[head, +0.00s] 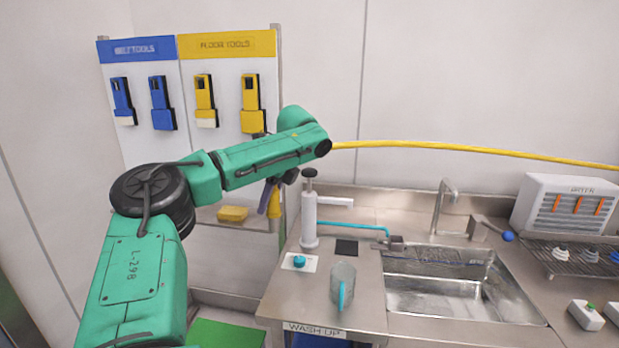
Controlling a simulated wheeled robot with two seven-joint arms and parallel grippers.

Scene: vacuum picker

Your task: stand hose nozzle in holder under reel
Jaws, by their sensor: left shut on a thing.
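My left arm (262,158) reaches in from the left across the front of the tool board. Its gripper (284,180) is partly hidden under the wrist and is shut on the hose nozzle (274,204). The nozzle appears as a yellow piece hanging downward beside a dark blue-violet part. The yellow hose (450,148) runs from behind my wrist to the right edge, raised above the counter. Where hose and nozzle join is hidden by my arm. I see neither reel nor holder. My right gripper is out of view.
The tool board (150,80) behind my arm carries blue and yellow tools. A white pump dispenser (309,220) and a clear jug (342,288) stand on the counter left of the sink (450,295). A tap (444,203) and a white drier (570,205) stand farther right.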

